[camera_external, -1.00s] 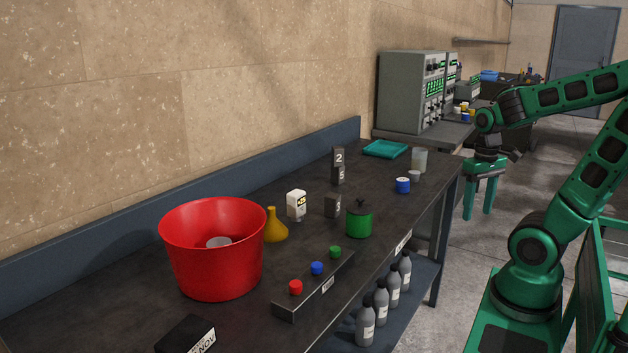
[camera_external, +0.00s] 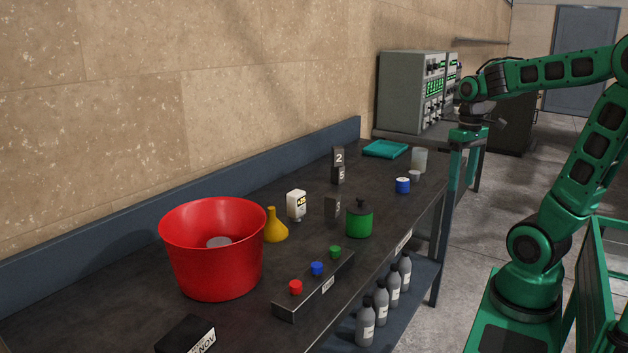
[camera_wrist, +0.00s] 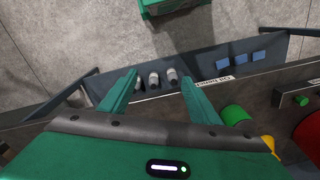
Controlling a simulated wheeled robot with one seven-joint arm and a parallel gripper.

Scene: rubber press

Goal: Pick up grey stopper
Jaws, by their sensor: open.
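A small grey cylinder (camera_external: 414,175), which looks like the grey stopper, stands at the far right end of the dark workbench (camera_external: 300,240) in the external view. It is beside a pale cup (camera_external: 419,160) and a blue jar (camera_external: 403,186). My gripper (camera_external: 461,183) is just right of them in that picture, fingers pointing down. In the wrist view the gripper (camera_wrist: 158,75) is open with nothing between its fingers. The stopper is not visible there. A grey round thing (camera_external: 218,242) also shows inside the red bucket (camera_external: 212,265).
A teal tray (camera_external: 385,149) lies behind the cup. A green pot (camera_external: 359,221), number blocks (camera_external: 338,167) and a yellow flask (camera_external: 275,226) stand farther left. Grey bottles (camera_external: 381,303) stand on the lower shelf. A grey instrument cabinet (camera_external: 408,93) is beyond the bench.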

